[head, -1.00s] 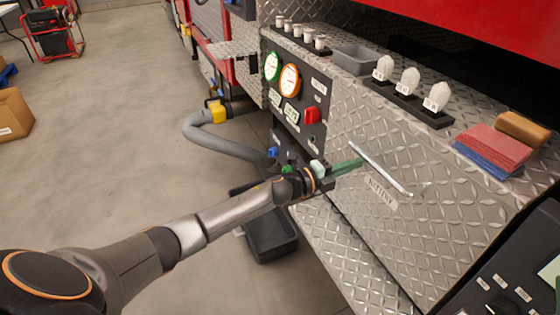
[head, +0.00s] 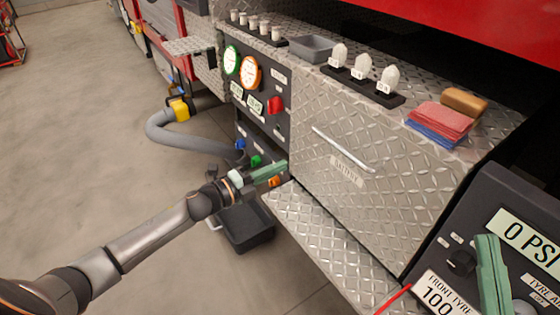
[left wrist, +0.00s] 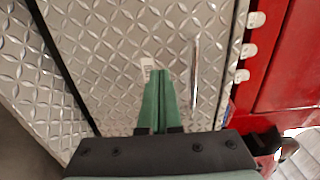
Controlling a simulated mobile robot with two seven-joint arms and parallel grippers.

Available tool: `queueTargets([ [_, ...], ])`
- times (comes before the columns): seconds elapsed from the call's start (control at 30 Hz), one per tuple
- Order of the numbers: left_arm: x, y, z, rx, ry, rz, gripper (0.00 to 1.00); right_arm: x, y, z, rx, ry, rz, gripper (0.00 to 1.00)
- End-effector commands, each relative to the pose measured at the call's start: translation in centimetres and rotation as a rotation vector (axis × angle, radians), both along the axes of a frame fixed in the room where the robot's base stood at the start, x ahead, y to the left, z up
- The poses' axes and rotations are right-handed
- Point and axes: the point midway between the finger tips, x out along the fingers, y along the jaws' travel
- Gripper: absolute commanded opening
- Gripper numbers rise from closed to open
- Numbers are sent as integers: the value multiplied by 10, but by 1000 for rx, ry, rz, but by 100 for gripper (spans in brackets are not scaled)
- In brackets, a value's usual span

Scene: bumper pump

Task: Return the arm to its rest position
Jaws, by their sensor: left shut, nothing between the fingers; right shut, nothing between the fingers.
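My left gripper (head: 272,171) has green fingers, shut with nothing between them. It hovers in front of the pump panel's lower part, left of the drawer front (head: 345,130). In the left wrist view its closed fingers (left wrist: 159,75) point at diamond plate near a white label and the drawer's bar handle (left wrist: 194,75). My right gripper (head: 488,250) shows at the lower right as green fingers, shut and empty, in front of the tyre gauge panel (head: 510,225); the rest of it is out of frame.
A control panel (head: 258,90) with round gauges and a red knob is left of the drawer. A grey hose (head: 165,135) and a black bin (head: 245,228) are below. The left floor is open.

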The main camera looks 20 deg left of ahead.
Motion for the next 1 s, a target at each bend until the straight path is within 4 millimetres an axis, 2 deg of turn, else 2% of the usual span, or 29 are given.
queueTargets([
  [0.17, -3, 1, 0, -2, 0, -1, 0, 1, 0, -3, 1, 11, -1, 0],
  [0.23, -7, -6, 0, -25, 5, -9, 0, 1, 0, -2, 1, 11, -1, 0],
  [0.33, -25, -33, 4, -123, 25, -42, 0, 1, 0, -2, 0, 9, -1, 0],
  [0.4, -48, -61, 13, -247, 49, -78, 0, 1, 0, -2, 0, 9, -1, 0],
  [0.5, -89, -98, 39, -473, 89, -130, 0, 1, 0, -2, 0, 8, -1, 0],
  [0.63, -135, -122, 82, -748, 130, -174, 0, 1, 0, -2, 0, 8, -1, 0],
  [0.77, -166, -126, 119, -945, 152, -196, 0, 1, 0, -2, 0, 8, -1, 0],
  [1.0, -208, -114, 174, -1214, 160, -217, 0, 1, 0, -2, 0, 7, -1, 0],
])
